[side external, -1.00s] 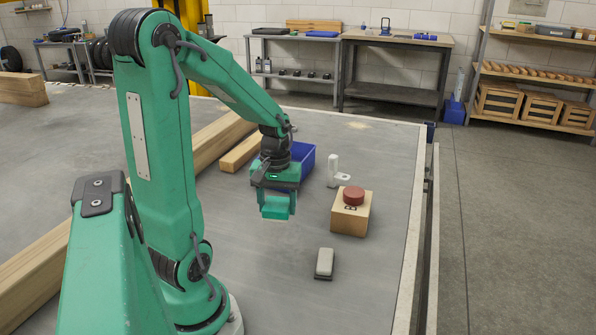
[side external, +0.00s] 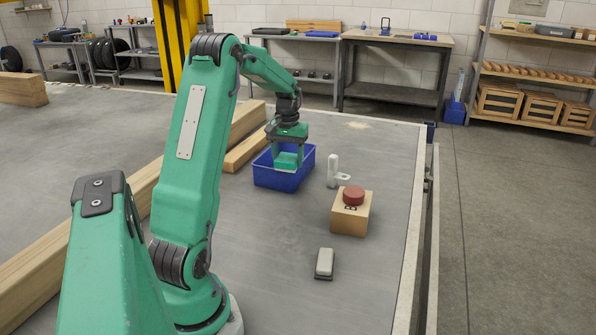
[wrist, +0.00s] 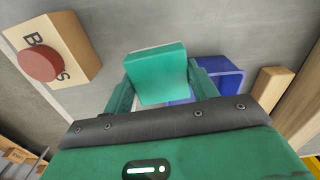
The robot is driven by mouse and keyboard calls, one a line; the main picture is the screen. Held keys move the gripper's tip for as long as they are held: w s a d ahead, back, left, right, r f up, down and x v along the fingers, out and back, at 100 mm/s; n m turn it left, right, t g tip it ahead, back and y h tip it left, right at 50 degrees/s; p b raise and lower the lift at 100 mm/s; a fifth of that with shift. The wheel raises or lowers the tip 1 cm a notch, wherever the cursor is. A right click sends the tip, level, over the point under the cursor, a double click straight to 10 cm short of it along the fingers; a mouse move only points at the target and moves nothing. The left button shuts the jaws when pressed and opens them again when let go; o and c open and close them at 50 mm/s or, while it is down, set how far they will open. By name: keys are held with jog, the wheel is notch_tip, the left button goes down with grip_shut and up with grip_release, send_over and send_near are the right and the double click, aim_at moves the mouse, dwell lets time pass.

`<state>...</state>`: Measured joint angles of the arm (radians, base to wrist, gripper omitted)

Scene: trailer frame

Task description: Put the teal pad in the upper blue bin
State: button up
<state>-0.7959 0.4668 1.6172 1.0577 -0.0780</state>
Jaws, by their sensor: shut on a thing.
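The teal pad (side external: 287,160) is a small block held between the two fingers of my gripper (side external: 288,165). In the wrist view the pad (wrist: 157,73) sits squarely between the fingers, my gripper (wrist: 160,84) shut on it. The blue bin (side external: 274,181) is an open box on the grey table. In the side external view the pad overlaps the bin's opening; its exact height over the floor of the bin is unclear. In the wrist view the bin (wrist: 231,80) shows behind and right of the pad, partly hidden by pad and finger.
A wooden block (side external: 349,219) with a red button stands right of the bin. A white bracket (side external: 334,172) stands between them. A grey and white eraser-like piece (side external: 324,263) lies nearer. Timber beams (side external: 245,152) lie left of the bin. The table's front middle is clear.

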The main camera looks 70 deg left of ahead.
jog(key=w+a+f+m, duration=0.1)
jog(key=a+f, duration=0.1)
jog(key=a, duration=1)
jog(key=shift+w+a+f, duration=0.2)
jog(key=shift+w+f, duration=0.05)
jog(key=shift+w, duration=0.15)
jog(key=shift+f, duration=0.1)
jog(key=shift+f, duration=4.9)
jog(key=shift+f, duration=0.1)
jog(key=o, duration=1)
notch_tip(320, 180, up, 12)
jog(key=shift+r, duration=0.15)
